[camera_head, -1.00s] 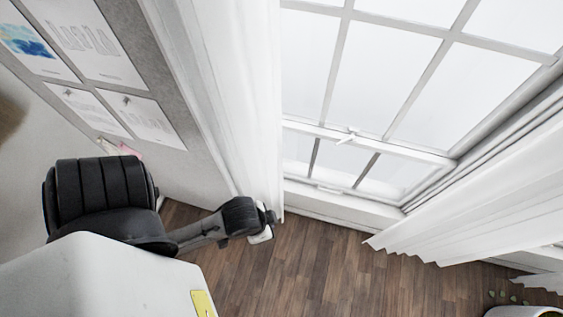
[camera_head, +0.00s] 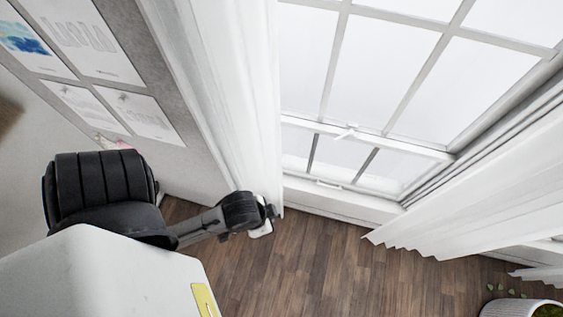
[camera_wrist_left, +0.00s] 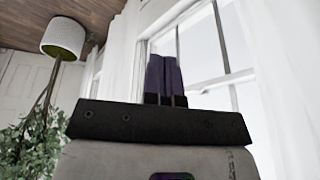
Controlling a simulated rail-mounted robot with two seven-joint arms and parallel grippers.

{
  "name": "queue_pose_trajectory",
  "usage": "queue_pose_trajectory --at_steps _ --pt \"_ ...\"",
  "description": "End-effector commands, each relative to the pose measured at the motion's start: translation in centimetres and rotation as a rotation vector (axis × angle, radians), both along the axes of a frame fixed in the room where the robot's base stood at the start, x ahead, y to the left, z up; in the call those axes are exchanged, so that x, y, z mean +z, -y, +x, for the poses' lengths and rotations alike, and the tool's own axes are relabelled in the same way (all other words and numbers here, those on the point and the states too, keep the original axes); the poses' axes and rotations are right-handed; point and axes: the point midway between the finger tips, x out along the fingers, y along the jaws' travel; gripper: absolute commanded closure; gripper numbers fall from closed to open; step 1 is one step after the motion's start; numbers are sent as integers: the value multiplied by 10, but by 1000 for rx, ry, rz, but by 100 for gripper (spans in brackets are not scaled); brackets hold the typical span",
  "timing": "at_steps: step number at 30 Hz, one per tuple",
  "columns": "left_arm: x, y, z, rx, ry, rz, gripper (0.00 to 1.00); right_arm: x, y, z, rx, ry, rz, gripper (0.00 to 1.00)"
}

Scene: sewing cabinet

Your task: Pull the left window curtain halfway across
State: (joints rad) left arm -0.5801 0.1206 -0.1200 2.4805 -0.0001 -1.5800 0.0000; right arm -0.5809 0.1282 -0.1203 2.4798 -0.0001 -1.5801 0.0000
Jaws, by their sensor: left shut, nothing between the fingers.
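The left curtain (camera_head: 238,90) is white and hangs gathered along the left side of the window (camera_head: 385,80). My left gripper (camera_head: 268,222) is low in front of the curtain's lower end, at its window-side edge. In the left wrist view, which is upside down, its purple fingers (camera_wrist_left: 165,75) are together with nothing between them. White fabric, apparently the left curtain (camera_wrist_left: 275,90), fills the right of that view, beside the fingers. I cannot tell whether the gripper touches it. My right gripper is not in view.
The right curtain (camera_head: 480,190) hangs spread at the right of the window. A potted plant (camera_head: 522,307) stands at the lower right and also shows in the left wrist view (camera_wrist_left: 63,38). Pinned sheets (camera_head: 75,60) are on the left wall. The wooden floor (camera_head: 310,265) below the window is clear.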

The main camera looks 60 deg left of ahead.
Motion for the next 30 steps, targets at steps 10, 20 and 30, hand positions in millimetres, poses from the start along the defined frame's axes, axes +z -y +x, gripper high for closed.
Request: queue_pose_trajectory --at_steps 10,20,30 --pt "-26 7 24 15 55 -23 69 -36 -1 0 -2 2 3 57" --pt "-76 -39 62 122 111 334 62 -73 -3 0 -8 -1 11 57" --pt "-41 -111 79 -386 -89 1280 62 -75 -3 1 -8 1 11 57"
